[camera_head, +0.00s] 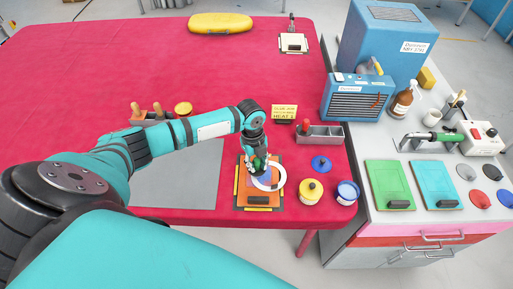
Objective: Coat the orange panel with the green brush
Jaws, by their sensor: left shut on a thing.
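The orange panel (257,200) lies in a dark frame with yellow strips near the front edge of the red table. A white ring shape and a blue patch show on it. My left gripper (259,171) is over the panel, pointing down, and is shut on the green brush (260,162). Only a bit of the brush's green handle shows. Its bristle end is hidden, so I cannot tell whether it touches the panel. My right gripper is not in view.
A yellow-lidded tin (311,192), an open blue tin (346,192) and a blue lid (321,164) stand right of the panel. A grey mat (180,180) lies left. The table's far part is mostly clear.

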